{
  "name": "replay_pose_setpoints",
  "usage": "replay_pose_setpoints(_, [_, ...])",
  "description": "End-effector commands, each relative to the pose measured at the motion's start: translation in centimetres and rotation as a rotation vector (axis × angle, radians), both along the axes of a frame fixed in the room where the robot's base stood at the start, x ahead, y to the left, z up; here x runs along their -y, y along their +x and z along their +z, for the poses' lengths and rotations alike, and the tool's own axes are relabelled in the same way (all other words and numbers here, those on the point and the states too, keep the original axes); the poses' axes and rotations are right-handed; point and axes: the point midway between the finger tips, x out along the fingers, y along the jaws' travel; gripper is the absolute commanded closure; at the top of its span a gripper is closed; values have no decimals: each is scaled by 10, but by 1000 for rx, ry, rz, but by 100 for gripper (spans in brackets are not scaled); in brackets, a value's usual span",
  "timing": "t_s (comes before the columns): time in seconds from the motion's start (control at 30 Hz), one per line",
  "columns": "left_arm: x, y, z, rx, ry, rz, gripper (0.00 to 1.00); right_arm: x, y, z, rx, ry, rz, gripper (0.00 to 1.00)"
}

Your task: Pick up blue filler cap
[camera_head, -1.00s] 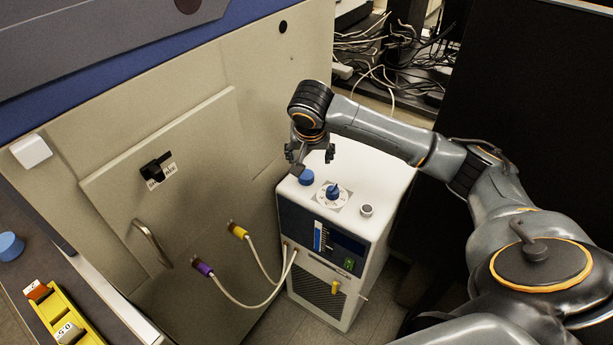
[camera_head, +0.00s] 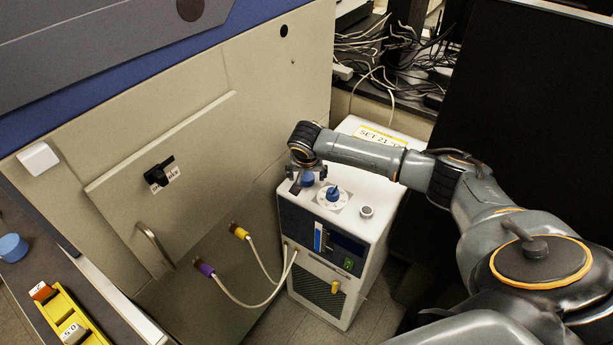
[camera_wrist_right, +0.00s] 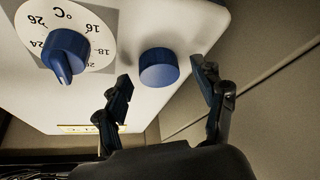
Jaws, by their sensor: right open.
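The blue filler cap (camera_head: 307,179) is a short blue cylinder on the white top of the chiller unit (camera_head: 377,190), at its left side. In the right wrist view the cap (camera_wrist_right: 159,70) shows between the two spread fingers. My right gripper (camera_head: 308,182) is over the cap in the head view, pointing down, and partly hides it. The right gripper (camera_wrist_right: 161,77) is open, with no clear contact between either finger and the cap. My left gripper is not in view.
A blue dial knob (camera_head: 333,193) stands close beside the cap, with a small metal-rimmed fitting (camera_head: 366,211) farther right. A beige cabinet wall (camera_head: 255,150) rises close on the left. Another blue cylinder (camera_head: 12,247) lies on the bench at far left.

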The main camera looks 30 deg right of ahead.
Motion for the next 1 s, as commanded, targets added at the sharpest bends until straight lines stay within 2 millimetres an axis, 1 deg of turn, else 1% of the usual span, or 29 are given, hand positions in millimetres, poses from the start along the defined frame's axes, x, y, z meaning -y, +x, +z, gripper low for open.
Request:
replay_pose_setpoints(0.27, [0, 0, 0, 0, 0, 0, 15, 1, 1, -3, 1, -1, 0, 31])
replay_pose_setpoints(0.3, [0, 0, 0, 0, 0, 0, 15, 1, 1, -3, 1, -1, 0, 39])
replay_pose_setpoints(0.37, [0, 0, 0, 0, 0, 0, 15, 1, 1, -3, 1, -1, 0, 51])
replay_pose_setpoints(0.4, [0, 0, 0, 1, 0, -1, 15, 1, 1, -3, 1, -1, 0, 59])
replay_pose_setpoints(0.43, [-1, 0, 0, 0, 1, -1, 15, 1, 1, -3, 1, -1, 0, 66])
replay_pose_setpoints(0.47, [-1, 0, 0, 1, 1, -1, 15, 1, 1, -3, 1, -1, 0, 69])
replay_pose_setpoints(0.87, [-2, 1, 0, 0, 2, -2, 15, 1, 1, -2, 1, -1, 0, 69])
replay_pose_setpoints(1.0, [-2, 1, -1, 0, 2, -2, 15, 1, 2, 5, 2, 1, 0, 69])
